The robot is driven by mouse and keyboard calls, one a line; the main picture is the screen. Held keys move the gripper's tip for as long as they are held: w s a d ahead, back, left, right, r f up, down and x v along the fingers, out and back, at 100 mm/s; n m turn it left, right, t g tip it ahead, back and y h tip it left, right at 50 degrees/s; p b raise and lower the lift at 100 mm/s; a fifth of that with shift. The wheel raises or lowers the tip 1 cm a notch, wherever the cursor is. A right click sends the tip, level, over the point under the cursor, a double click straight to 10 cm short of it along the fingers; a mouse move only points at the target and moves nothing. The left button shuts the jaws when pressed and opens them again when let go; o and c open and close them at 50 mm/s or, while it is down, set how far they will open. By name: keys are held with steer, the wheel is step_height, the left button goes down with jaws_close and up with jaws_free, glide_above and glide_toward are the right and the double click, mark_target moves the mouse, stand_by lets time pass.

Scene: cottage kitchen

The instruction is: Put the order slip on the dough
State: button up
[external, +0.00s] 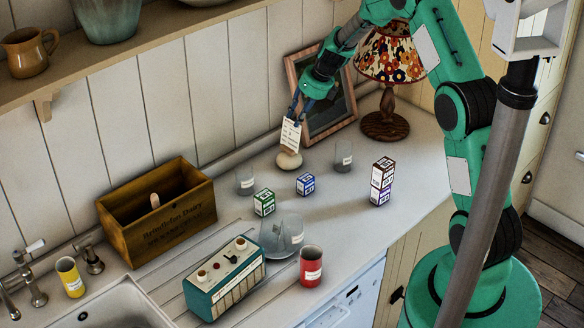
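The order slip (290,136) is a small white card with printed lines. It hangs slightly tilted under my gripper (296,108), whose dark fingers are shut on its upper end. The dough (287,161) is a pale rounded lump on the counter, directly below the slip in the external view. The slip's lower edge overlaps the top of the dough in the picture; I cannot tell whether they touch.
A framed picture (334,112) and a flowered lamp (388,60) stand behind. Clear glasses (343,157) and small boxes (306,184) stand nearby. A wooden crate (166,226), a teal radio (224,280) and a red cup (310,267) are nearer the sink.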

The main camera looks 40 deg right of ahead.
steer(key=shift+v, duration=2.65)
steer(key=s+a+r+n, duration=0.8)
steer(key=s+r+n, duration=0.1)
steer(key=r, duration=0.2)
steer(key=s+a+r+n, duration=0.8)
steer(key=s+r, duration=0.2)
steer(key=r, duration=0.2)
steer(key=s+a+r+n, duration=0.1)
steer(key=s+a+n, duration=0.1)
steer(key=s+n, duration=0.4)
steer(key=s+a+r+n+h, duration=0.1)
steer(key=s+n, duration=0.6)
steer(key=s, duration=0.7)
steer(key=s+a+r+n+t, duration=0.1)
steer(key=s+a+n, duration=0.3)
steer(key=s, duration=0.5)
steer(key=shift+s+r+n+h, duration=0.4)
steer(key=shift+r+n, duration=0.2)
steer(key=shift+n, duration=0.6)
